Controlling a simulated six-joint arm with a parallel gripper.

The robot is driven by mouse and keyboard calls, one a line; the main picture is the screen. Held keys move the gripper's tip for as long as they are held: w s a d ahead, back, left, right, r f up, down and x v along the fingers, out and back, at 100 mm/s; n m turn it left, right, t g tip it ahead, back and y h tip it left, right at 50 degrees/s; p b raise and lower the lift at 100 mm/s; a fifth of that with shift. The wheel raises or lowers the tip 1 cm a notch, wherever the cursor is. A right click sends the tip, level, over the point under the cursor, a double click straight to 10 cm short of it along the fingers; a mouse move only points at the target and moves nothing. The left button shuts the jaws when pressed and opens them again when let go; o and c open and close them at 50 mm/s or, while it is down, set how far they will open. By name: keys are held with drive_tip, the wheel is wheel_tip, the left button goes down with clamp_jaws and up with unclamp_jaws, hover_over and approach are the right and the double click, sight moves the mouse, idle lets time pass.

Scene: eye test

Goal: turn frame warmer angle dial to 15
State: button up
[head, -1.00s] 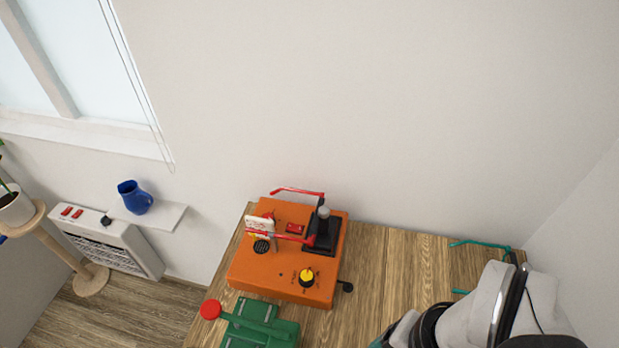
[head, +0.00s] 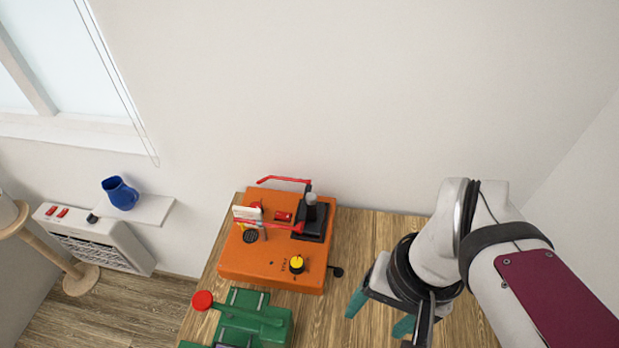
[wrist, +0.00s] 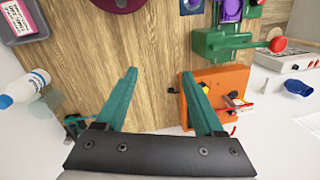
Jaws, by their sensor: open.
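An orange box-shaped device (head: 250,263) stands on the wooden table in the head view. A yellow-topped dial with a black base (head: 297,264) sits on its top near the front right corner; its marks are too small to read. The orange device also shows in the wrist view (wrist: 236,80), right of centre, with the dial partly hidden by a finger. My gripper (head: 379,315) has teal fingers; it is open and empty, right of the orange device and apart from it. In the wrist view my gripper (wrist: 159,75) has its fingers spread over the table.
A green device (head: 258,318) with a red ball knob (head: 202,300) stands in front of the orange device. Red levers and a black side knob (head: 337,271) stick out from the orange device. A blue jug (head: 121,194) stands on a shelf. Bare table (head: 365,240) lies to the right.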

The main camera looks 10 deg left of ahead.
drive_tip(key=w+a+n+h, duration=0.1)
drive_tip(key=w+a+n, duration=0.7)
drive_tip(key=w+n, duration=0.15)
drive_tip(key=n, duration=0.4)
approach(297, 262)
drive_tip(key=f, duration=0.9)
drive_tip(key=shift+s+a, duration=0.1)
drive_tip(key=shift+a, duration=0.2)
drive_tip(key=shift+r, duration=0.1)
clamp_jaws()
